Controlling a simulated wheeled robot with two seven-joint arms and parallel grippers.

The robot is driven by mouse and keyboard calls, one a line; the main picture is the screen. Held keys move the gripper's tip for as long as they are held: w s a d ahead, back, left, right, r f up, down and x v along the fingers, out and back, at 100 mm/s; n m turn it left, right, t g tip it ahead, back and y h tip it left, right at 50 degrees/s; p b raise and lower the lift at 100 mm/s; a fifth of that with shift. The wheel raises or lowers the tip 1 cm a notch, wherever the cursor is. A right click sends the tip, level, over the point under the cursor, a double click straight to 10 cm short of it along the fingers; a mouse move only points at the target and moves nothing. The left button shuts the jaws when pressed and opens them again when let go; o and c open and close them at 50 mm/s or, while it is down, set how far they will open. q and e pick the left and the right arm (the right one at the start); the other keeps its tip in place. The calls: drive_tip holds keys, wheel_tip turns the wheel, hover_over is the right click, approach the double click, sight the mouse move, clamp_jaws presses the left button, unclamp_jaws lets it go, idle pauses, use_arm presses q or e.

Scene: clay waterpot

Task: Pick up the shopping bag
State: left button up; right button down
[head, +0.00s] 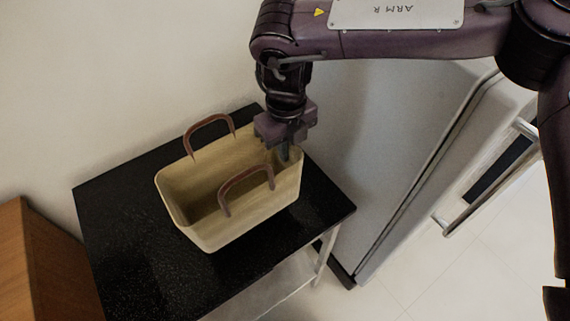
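The shopping bag (251,215) is a tan, open-topped bag with two brown handles. It stands upright on a black table (132,262) in the head view. My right gripper (287,155) points down at the bag's right end, with its fingers at the rim and partly hidden there. I cannot tell whether the fingers are closed on the bag's wall or only beside it. The bag's inside looks empty where it shows. My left gripper is not in view.
A grey fridge-like cabinet (375,150) with a metal handle (480,190) stands right of the table. A brown wooden piece (40,265) is at the lower left. A pale wall (110,80) is behind the table. The table's left part is bare.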

wheel_tip(320, 180, up, 13)
drive_tip(key=shift+r, duration=0.1)
idle(0.8)
